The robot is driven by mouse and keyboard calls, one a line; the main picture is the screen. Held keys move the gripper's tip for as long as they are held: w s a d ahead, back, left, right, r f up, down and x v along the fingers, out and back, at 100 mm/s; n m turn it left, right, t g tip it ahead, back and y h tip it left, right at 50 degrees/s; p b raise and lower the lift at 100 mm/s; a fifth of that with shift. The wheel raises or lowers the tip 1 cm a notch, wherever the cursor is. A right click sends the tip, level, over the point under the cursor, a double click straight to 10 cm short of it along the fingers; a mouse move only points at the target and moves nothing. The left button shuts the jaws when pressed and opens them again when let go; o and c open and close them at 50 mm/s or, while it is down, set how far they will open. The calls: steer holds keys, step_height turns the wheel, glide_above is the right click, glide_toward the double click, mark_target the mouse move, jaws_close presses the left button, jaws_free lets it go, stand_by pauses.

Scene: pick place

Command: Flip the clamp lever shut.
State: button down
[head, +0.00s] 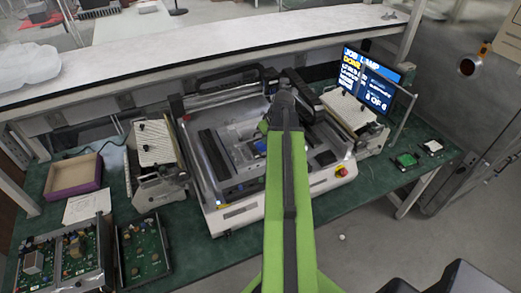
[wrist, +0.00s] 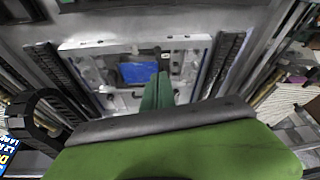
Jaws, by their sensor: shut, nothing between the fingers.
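The machine (head: 235,212) on the green bench has an open bay with a pale metal fixture plate (wrist: 90,45) in it. A blue part (wrist: 140,72) sits in the middle of the fixture; it also shows in the head view (head: 260,147). Small metal pieces surround it, and I cannot tell which one is the clamp lever or how it stands. My gripper (wrist: 159,88) is shut and empty, its green fingers over the fixture beside the blue part. I cannot tell whether the fingertips touch anything. In the head view my arm hides part of the bay.
A screen (head: 370,78) is at the back right. A red button (head: 342,171) is at the machine's front right. Circuit boards (head: 142,250) and an open box (head: 75,177) lie to the left.

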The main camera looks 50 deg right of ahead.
steer(key=b+x, duration=0.9)
steer(key=x, duration=0.1)
steer(key=shift+f+b, duration=0.1)
steer(key=shift+b, duration=0.25)
steer(key=shift+a, duration=0.3)
steer(key=shift+w, duration=0.15)
steer(key=shift+a+n, duration=0.1)
steer(key=shift+n, duration=0.2)
